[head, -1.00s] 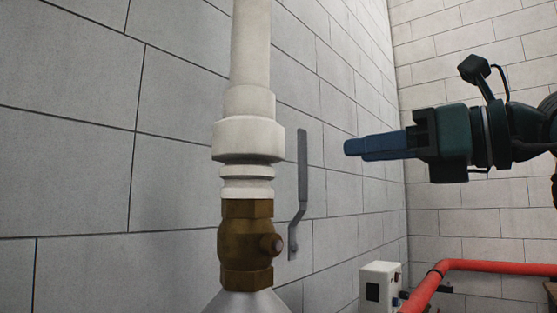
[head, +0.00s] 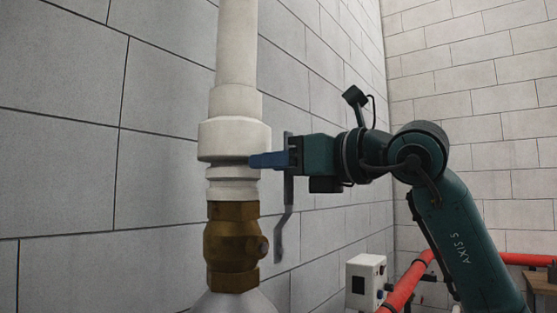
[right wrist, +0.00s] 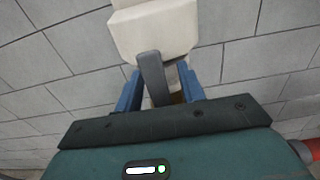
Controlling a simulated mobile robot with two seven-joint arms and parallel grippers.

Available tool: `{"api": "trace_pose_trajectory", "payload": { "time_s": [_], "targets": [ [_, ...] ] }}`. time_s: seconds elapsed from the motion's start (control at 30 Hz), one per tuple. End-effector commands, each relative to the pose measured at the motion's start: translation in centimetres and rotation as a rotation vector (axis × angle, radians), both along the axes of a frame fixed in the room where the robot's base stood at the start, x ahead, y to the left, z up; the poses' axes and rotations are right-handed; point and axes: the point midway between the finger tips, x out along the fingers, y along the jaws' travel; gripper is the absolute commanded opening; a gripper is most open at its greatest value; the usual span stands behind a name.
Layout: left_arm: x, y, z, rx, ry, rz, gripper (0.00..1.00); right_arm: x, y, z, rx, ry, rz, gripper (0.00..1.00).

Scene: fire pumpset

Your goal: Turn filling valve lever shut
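The filling valve is a brass body (head: 232,245) on a vertical white pipe. Its grey lever (head: 287,192) stands upright beside the pipe, with a bend near its lower end. My right gripper (head: 262,160) is at the upper part of the lever, its blue fingers reaching past it toward the white pipe fitting. In the right wrist view the lever (right wrist: 151,72) stands between the two blue fingers of the right gripper (right wrist: 160,80). The fingers are apart, with a visible gap on the right side of the lever. My left gripper is not in view.
The white pipe fitting (head: 234,138) is close to the fingertips. A block wall (head: 60,170) is behind the pipe. A white control box (head: 366,278) and red pipe (head: 403,287) are at the lower right, below my right arm.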

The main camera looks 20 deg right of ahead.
Motion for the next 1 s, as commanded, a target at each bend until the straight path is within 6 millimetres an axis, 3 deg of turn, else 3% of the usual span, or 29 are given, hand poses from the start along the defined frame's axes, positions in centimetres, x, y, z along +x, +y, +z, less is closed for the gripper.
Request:
{"api": "trace_pose_trajectory", "payload": {
  "time_s": [0.13,0.6,1.0],
  "targets": [
    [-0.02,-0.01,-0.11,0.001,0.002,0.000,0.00,0.00,-0.01,-0.02,0.000,0.000,0.000,0.37],
    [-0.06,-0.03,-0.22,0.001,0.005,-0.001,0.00,-0.03,-0.05,-0.01,0.000,0.000,0.000,0.00],
    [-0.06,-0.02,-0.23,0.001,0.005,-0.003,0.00,-0.07,-0.01,0.00,-0.002,-0.002,0.000,0.00]
  ]
}}
